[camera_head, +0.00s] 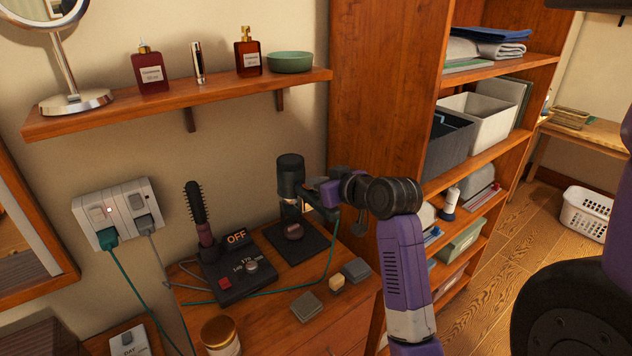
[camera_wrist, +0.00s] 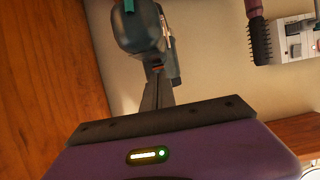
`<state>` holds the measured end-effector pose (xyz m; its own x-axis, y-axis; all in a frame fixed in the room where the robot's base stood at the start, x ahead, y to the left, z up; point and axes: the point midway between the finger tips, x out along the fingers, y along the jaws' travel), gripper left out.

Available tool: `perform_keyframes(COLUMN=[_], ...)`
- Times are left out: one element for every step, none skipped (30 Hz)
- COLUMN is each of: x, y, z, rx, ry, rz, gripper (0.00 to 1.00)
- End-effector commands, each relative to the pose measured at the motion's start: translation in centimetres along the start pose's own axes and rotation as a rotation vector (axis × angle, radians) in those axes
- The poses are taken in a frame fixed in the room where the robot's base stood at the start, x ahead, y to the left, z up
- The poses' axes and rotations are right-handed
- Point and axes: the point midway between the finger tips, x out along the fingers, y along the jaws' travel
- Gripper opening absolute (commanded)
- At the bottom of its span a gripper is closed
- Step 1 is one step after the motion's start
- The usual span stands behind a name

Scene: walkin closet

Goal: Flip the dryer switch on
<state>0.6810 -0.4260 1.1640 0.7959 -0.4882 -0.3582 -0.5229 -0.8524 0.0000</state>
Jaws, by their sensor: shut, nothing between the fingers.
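A dark hair dryer (camera_head: 291,176) is upright above a dark square mat (camera_head: 303,238) on the wooden cabinet. In the wrist view the dryer (camera_wrist: 138,32) is upside down at the top middle, with a teal cord end. I cannot make out a switch on it. My gripper (camera_head: 318,198) is beside the dryer, on its right. In the wrist view the shut fingers (camera_wrist: 157,82) point at the dryer's handle; I cannot tell whether they touch it.
A hot brush (camera_head: 195,204) stands on a black base (camera_head: 240,279) with a display reading OFF, close left of the dryer. Small grey boxes (camera_head: 306,306) and a jar (camera_head: 220,335) are in front. A shelf (camera_head: 180,106) hangs above; a shelving unit (camera_head: 375,90) stands right.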

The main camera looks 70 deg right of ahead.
Motion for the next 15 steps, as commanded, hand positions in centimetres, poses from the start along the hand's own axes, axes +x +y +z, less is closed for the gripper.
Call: perform_keyframes(x=[0.0,0.0,0.0,0.0,0.0,0.0,0.0,0.0,0.0,0.1,0.1,0.2,0.2,0.3,0.3], y=[0.0,0.0,0.0,0.0,0.0,0.0,0.0,0.0,0.0,0.0,0.0,0.0,0.0,0.0,0.0], z=[0.1,0.1,0.0,0.1,0.0,0.0,0.0,0.1,0.1,0.2,0.4,0.6,0.8,1.0,1.3], rx=[0.0,0.0,0.0,0.0,0.0,0.0,0.0,0.0,0.0,0.0,0.0,0.0,0.0,0.0,0.0], ry=[0.0,0.0,0.0,0.0,0.0,0.0,0.0,0.0,0.001,0.004,0.007,0.015,0.022,0.032,0.046], rz=[0.0,0.0,0.0,0.0,0.0,0.0,0.0,0.0,0.0,0.0,-0.001,-0.001,-0.001,0.0,0.0], gripper=[0.0,0.0,0.0,0.0,0.0,0.0,0.0,0.0,0.0,0.0,0.0,0.0,0.0,0.0,0.0])
